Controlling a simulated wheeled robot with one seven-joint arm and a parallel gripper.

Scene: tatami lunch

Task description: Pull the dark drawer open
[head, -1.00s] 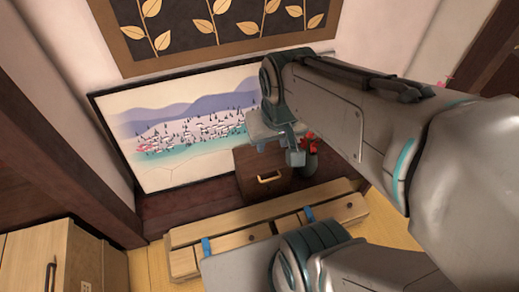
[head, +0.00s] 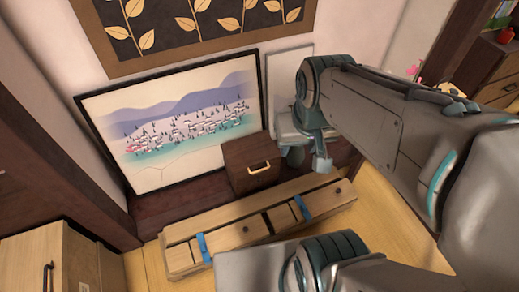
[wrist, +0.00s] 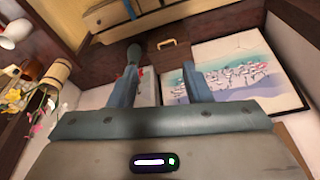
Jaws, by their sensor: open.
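The dark drawer is the front of a small brown cabinet (head: 236,158) standing by the wall, with a pale bar handle (head: 259,168). The drawer looks shut. In the wrist view the cabinet (wrist: 172,60) and its handle (wrist: 168,43) show beyond my fingers, roughly between the tips. My gripper (head: 308,158) is open and empty, to the right of the cabinet in the head view and apart from the handle. It also shows in the wrist view (wrist: 161,68).
A long low wooden chest (head: 240,236) with blue straps lies in front of the cabinet. A landscape panel (head: 185,120) stands behind it. A light wooden cabinet (head: 35,262) stands at lower left.

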